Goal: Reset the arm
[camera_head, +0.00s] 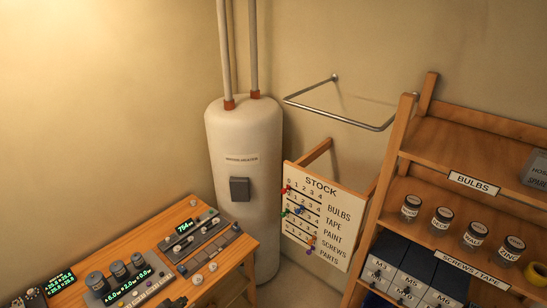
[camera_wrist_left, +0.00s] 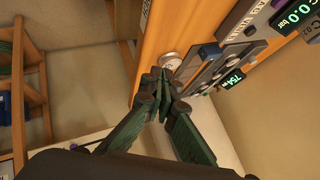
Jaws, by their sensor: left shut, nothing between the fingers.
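My left gripper (camera_wrist_left: 160,82) is shut and empty in the left wrist view. Its dark green fingers meet at the tips, close to a round pale knob (camera_wrist_left: 171,60) on the wooden bench (camera_wrist_left: 150,20); I cannot tell whether they touch it. My right gripper is in neither view.
The bench carries a panel with a green display (camera_head: 183,227) and a knobbed console (camera_head: 125,280). Behind stands a white tank (camera_head: 243,140). A STOCK board (camera_head: 318,210) and wooden shelf (camera_head: 410,130) with jars and boxes stand right. Floor between bench and shelf (camera_head: 300,285) looks clear.

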